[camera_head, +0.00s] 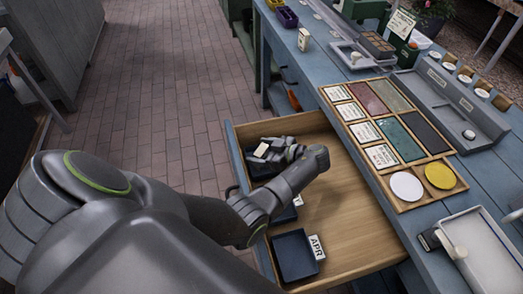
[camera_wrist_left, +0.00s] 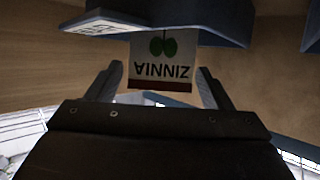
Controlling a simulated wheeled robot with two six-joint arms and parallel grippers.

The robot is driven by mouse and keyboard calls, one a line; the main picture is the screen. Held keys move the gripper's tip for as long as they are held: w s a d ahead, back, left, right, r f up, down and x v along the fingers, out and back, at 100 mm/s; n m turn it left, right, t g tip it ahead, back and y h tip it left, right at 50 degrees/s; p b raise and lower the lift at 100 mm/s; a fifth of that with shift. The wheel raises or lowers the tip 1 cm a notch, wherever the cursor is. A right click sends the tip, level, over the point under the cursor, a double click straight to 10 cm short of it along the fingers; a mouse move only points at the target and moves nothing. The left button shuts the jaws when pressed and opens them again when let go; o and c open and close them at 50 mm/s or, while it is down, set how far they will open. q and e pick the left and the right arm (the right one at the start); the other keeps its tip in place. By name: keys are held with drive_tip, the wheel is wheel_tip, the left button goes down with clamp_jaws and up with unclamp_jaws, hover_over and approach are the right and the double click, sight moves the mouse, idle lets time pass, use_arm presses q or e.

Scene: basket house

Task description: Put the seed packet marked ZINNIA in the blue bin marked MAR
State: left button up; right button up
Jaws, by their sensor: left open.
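The seed packet marked ZINNIA (camera_wrist_left: 162,62) shows upside down in the left wrist view, between the two spread fingers of my left gripper (camera_wrist_left: 160,85), with a gap on each side. A dark blue bin (camera_wrist_left: 200,14) with an unreadable white label lies just beyond it; I cannot tell whether the packet is inside that bin. In the head view my left gripper (camera_head: 268,150) is low over the far end of the open drawer, partly hiding a dark bin there. No label reading MAR is legible.
The open wooden drawer (camera_head: 345,235) also holds a dark blue bin marked APR (camera_head: 294,262) at its near end and another, mostly hidden by my arm, with a white label (camera_head: 298,200). The blue bench (camera_head: 490,180) carries a wooden tray of coloured panels (camera_head: 408,204). Drawer floor at right is clear.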

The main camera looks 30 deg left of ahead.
sight(264, 151)
use_arm(q)
drive_tip(key=shift+r, duration=0.15)
drive_tip(key=shift+d, duration=0.35)
drive_tip(key=b+v, duration=0.1)
drive_tip(key=v, duration=0.4)
drive_tip(key=shift+w+d+r, duration=0.1)
drive_tip(key=shift+d+r, duration=0.05)
drive_tip(key=shift+d, duration=0.15)
drive_tip(key=shift+d+r, duration=0.3)
drive_tip(key=shift+d, duration=0.2)
